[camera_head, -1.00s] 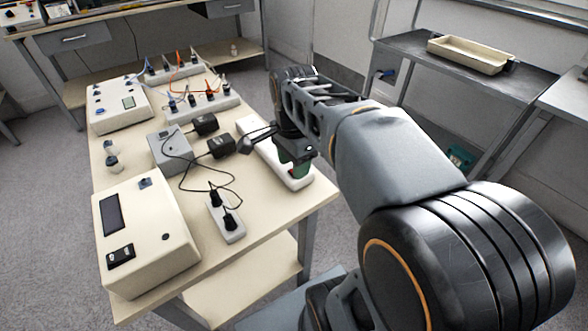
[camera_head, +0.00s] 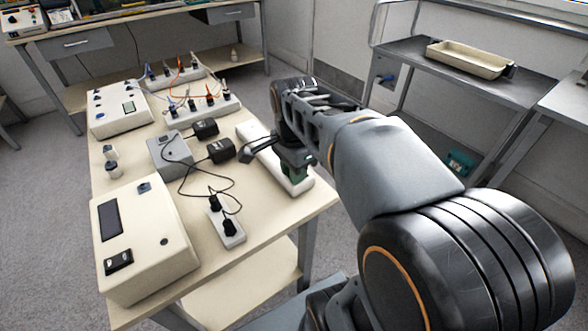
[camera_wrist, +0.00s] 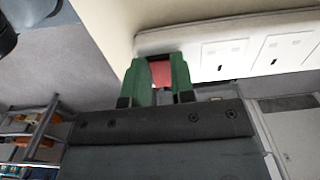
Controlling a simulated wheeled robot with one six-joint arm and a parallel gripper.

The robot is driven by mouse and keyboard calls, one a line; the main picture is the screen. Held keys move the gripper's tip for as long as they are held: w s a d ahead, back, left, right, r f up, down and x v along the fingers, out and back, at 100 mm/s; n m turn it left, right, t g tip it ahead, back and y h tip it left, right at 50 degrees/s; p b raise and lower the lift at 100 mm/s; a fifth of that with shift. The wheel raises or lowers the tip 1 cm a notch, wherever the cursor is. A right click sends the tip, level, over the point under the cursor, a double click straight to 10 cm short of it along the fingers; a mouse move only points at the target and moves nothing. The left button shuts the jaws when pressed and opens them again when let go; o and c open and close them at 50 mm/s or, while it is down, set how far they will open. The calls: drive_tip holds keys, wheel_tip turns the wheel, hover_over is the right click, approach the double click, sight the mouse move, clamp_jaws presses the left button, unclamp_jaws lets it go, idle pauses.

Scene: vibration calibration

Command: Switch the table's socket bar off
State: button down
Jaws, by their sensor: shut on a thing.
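The long white socket bar (camera_head: 250,133) lies along the right edge of the cream table (camera_head: 262,228). In the wrist view the bar (camera_wrist: 232,50) shows square outlets on its face. My gripper (camera_head: 294,174) is at the bar's near end, partly hidden by the arm in the head view. In the wrist view the green fingers of my gripper (camera_wrist: 160,64) stand on either side of a red switch (camera_wrist: 161,74) at the bar's end and are shut on it. Which way the switch is tipped cannot be told.
A short white strip with two black plugs (camera_head: 226,226), black adapters (camera_head: 221,150), a grey box (camera_head: 170,152) and a large cream instrument (camera_head: 145,235) stand left of the bar, with loose cables between. A shelf with a cream tray (camera_head: 467,58) is at the right.

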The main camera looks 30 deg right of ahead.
drive_tip(key=p, duration=0.1)
drive_tip(key=y+p, duration=0.1)
drive_tip(key=shift+d+r+y+p, duration=0.2)
drive_tip(key=shift+r+y+p, duration=0.1)
drive_tip(key=shift+r+p, duration=0.1)
drive_tip(key=shift+d+f+y+p, duration=0.1)
drive_tip(key=shift+f+y+p, duration=0.1)
drive_tip(key=shift+y+p, duration=0.5)
drive_tip(key=shift+f, duration=0.1)
drive_tip(key=c, duration=1)
unclamp_jaws()
drive_tip(key=shift+o, duration=0.2)
drive_tip(key=p+v, duration=0.4)
drive_tip(key=v, duration=0.9)
drive_tip(key=shift+w+r, duration=0.2)
drive_tip(key=shift+r, duration=0.2)
